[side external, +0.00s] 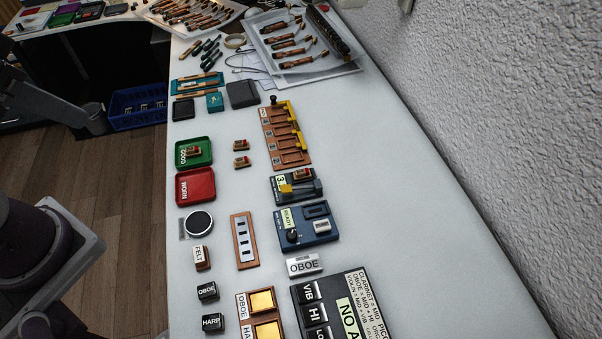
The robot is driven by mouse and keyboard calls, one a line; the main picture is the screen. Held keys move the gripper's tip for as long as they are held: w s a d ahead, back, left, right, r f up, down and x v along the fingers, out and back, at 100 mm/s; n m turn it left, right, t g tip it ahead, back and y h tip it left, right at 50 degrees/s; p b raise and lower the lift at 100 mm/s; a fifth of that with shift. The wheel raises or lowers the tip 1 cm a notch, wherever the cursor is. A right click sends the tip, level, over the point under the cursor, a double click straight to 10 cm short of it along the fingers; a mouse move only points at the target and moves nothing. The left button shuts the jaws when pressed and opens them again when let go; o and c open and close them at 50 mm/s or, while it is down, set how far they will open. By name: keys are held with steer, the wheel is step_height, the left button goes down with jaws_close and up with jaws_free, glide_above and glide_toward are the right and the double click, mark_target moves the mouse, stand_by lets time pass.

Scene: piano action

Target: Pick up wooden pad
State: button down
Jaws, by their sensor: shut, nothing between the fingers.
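Several small wooden pads with a red strip on top are in the side external view. One pad (241,145) lies on the white table right of the green tray, and a second pad (241,161) lies just below it. Another similar pad (193,151) sits in the green GOOD tray (181,162). One more pad (302,174) rests on a dark blue device (283,196) with a yellow lever. I cannot tell which pad the task names. My gripper's fingers do not show; only parts that look like arm links are at the left edge.
An empty red WORN tray (184,196) is below the green tray. A wooden rack (267,119) with yellow parts stands right of the loose pads. A FELT block (199,256), a slotted board (236,226) and a READY box (322,238) are nearer. The table's right strip is clear, beside a wall.

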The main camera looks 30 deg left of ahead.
stand_by(0.3)
steer(key=c, duration=1.2)
jaws_free()
steer(key=m+g, duration=0.6)
steer(key=m, duration=0.3)
glide_above(297, 172)
steer(key=f, duration=2.9)
steer(key=shift+s, duration=0.25)
steer(key=f, duration=0.7)
steer(key=shift+w+f, duration=0.3)
steer(key=shift+f, duration=0.05)
